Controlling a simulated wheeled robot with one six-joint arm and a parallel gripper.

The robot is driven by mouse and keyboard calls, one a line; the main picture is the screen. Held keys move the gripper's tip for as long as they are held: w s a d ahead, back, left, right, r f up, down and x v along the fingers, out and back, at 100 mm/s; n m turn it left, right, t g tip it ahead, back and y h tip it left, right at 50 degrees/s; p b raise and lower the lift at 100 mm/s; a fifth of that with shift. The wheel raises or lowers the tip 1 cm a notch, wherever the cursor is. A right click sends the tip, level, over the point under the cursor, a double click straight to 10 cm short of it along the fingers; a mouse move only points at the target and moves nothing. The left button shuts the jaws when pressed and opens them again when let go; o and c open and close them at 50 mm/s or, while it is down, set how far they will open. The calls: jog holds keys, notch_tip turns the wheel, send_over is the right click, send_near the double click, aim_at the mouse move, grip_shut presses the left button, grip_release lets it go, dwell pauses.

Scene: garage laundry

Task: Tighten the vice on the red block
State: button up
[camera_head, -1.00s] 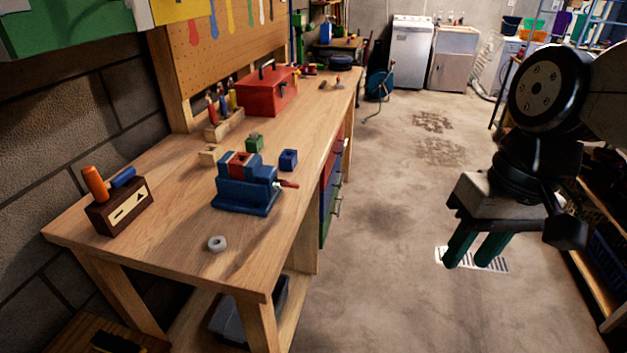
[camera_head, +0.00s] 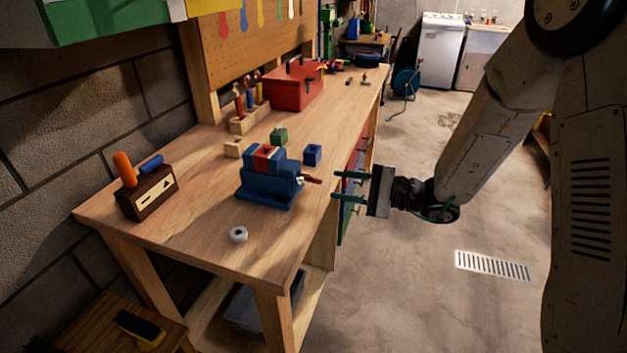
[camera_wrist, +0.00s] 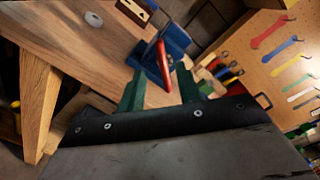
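A blue vice (camera_head: 268,188) stands on the workbench, with a red block (camera_head: 265,155) between its jaws. The vice's red handle (camera_head: 312,180) sticks out at its right end, toward my gripper. My gripper (camera_head: 337,185) is open and empty just past the bench's right edge, its two green fingers pointing left toward the handle with a small gap. In the wrist view the red handle (camera_wrist: 163,66) shows ahead between the open fingers (camera_wrist: 155,83), with the blue vice (camera_wrist: 176,40) behind it. I cannot tell whether the jaws touch the block.
On the workbench (camera_head: 200,210) are a blue cube (camera_head: 312,155), a green block (camera_head: 280,136), a wooden block (camera_head: 235,148), a grey ring (camera_head: 238,234), a dark box (camera_head: 148,192) and a red toolbox (camera_head: 293,90).

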aim_at(318, 181)
jog(key=shift+m+t, duration=0.5)
jog(key=x, duration=0.2)
jog(key=f+x, duration=0.1)
jog(key=x, duration=0.2)
jog(key=w+x, duration=0.1)
jog(key=x, duration=0.1)
jog(key=shift+w+a+f, duration=0.15)
jog(key=shift+w+f, duration=0.05)
jog(key=shift+w, duration=0.05)
grip_shut()
